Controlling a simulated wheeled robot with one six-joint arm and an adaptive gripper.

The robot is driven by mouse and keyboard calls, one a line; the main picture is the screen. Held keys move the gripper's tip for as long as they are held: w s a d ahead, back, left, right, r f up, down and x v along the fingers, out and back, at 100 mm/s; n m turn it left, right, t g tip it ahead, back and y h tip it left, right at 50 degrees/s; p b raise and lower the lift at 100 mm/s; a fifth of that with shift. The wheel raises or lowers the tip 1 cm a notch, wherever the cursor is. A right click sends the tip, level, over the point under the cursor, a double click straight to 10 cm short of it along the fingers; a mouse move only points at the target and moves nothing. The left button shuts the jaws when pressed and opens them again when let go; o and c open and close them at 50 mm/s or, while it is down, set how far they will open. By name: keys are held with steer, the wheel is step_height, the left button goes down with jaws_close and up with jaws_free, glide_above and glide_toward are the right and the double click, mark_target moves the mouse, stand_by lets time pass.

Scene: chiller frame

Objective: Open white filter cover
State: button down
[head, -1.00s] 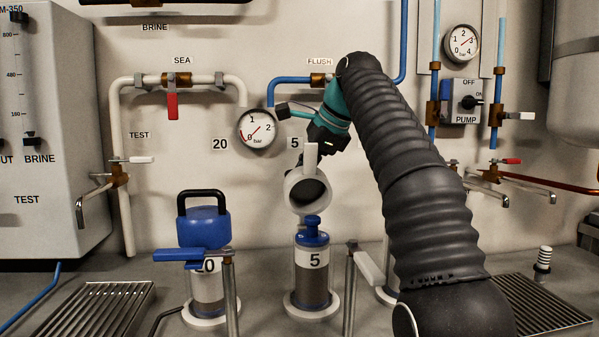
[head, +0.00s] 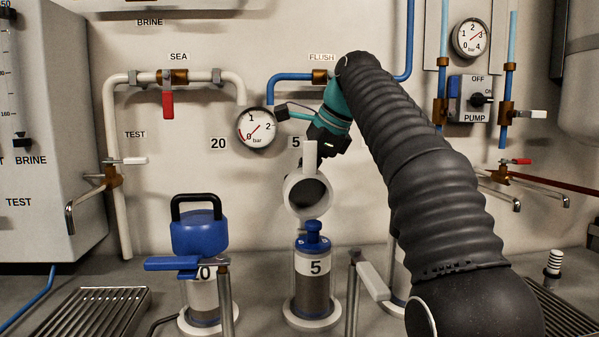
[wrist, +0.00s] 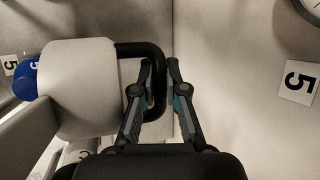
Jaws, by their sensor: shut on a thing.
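The white filter cover (head: 300,196) hangs above and in front of the number 5 cartridge (head: 316,275), tipped so its dark round mouth faces the head camera. In the wrist view the white cover (wrist: 78,88) is at left, with a black loop handle (wrist: 157,75) on its side. My gripper (wrist: 161,68) has its fingers closed around the far bar of that handle. In the head view my gripper (head: 318,150) is behind and above the cover, and its fingertips are mostly hidden. The cartridge's blue knob (head: 313,230) is just below the cover; contact cannot be told.
A blue cover (head: 200,232) with a black handle sits on the left cartridge, with a blue lever (head: 172,263) before it. A white lever (head: 373,281) on a post stands right of cartridge 5. A gauge (head: 256,130) and pipes line the wall. My arm hides the right middle.

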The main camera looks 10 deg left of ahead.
steer(key=shift+w+f, duration=0.4)
steer(key=shift+w, duration=0.05)
steer(key=shift+f, duration=0.15)
steer(key=c, duration=1.5)
jaws_free()
steer(key=shift+o, duration=0.2)
steer(key=shift+w+f+g, duration=0.1)
steer(key=shift+f+g, duration=0.05)
steer(key=shift+g, duration=0.15)
steer(key=shift+w, duration=0.1)
